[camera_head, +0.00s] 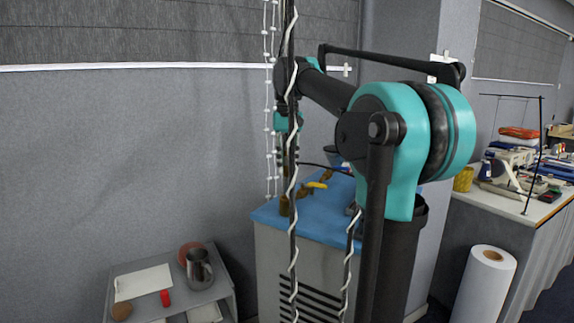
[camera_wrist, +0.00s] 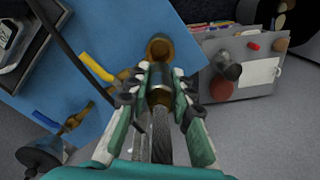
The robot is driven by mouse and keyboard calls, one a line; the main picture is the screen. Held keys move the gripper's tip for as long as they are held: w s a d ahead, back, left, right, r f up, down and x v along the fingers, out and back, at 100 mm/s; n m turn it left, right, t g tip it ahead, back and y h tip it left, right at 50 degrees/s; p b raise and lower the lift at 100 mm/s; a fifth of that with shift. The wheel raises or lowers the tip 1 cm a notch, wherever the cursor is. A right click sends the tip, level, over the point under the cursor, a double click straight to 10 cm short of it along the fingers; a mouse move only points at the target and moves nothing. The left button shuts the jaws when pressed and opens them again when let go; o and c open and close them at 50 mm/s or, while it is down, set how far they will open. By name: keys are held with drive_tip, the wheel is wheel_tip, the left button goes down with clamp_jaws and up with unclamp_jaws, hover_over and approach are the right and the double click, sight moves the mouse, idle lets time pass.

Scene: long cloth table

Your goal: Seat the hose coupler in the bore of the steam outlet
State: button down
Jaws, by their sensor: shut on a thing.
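My gripper (camera_wrist: 160,72) is shut on the hose coupler (camera_wrist: 160,95), a brass-coloured cylinder with a grey braided hose (camera_wrist: 161,135) trailing back from it. The steam outlet (camera_wrist: 159,46), a brass ring with a dark bore, stands on the blue top just beyond my fingertips in the wrist view. The coupler appears apart from it, roughly in line with it; the height between them cannot be judged. In the head view a brass upright (camera_head: 284,205), probably the outlet, stands at the left edge of the blue top. My gripper there is mostly hidden by a dark pole.
Brass fittings with a yellow handle (camera_wrist: 96,66) lie left of the outlet on the blue top (camera_head: 325,222). A low grey cart with a metal jug (camera_head: 199,268) and a red cylinder (camera_head: 165,298) stands left of the unit. A white roll (camera_head: 482,285) stands at right.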

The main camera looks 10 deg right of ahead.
sight(287, 150)
drive_tip(key=shift+f, duration=2.9)
drive_tip(key=shift+f, duration=1.1)
drive_tip(key=c, duration=1.3)
unclamp_jaws()
drive_tip(key=shift+o, duration=0.2)
wheel_tip(287, 150, up, 12)
drive_tip(key=shift+f, duration=0.1)
